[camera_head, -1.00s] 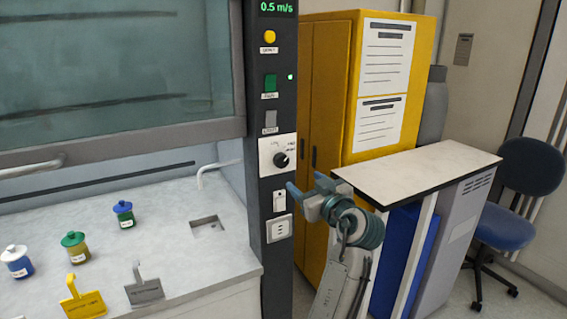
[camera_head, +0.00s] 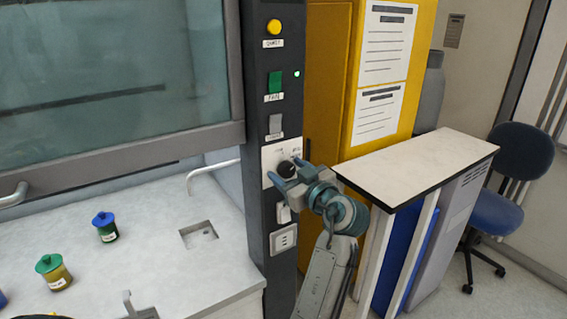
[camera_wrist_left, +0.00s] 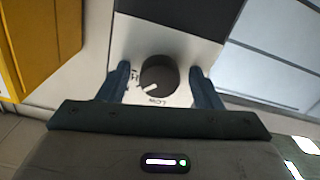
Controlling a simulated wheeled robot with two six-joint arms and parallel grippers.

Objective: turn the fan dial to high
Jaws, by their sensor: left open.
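The fan dial (camera_head: 286,169) is a round black knob on a white plate (camera_head: 269,157) on the dark control column. In the left wrist view the dial (camera_wrist_left: 158,74) sits between the two blue-grey fingers of my left gripper (camera_wrist_left: 159,70), which is open with a gap on either side of the knob. The dial's white pointer is turned to the lower left in that view, close to the LOW label (camera_wrist_left: 155,102). In the head view my left gripper (camera_head: 285,174) is at the dial and partly covers the plate. My right gripper is not in view.
Above the dial are a yellow button (camera_head: 274,27), a green switch (camera_head: 275,82) and a grey switch (camera_head: 275,124). A socket (camera_head: 283,239) is below. The fume hood bench (camera_head: 150,265) with small jars lies left. A yellow cabinet (camera_head: 328,80) and a cart (camera_head: 420,165) stand right.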

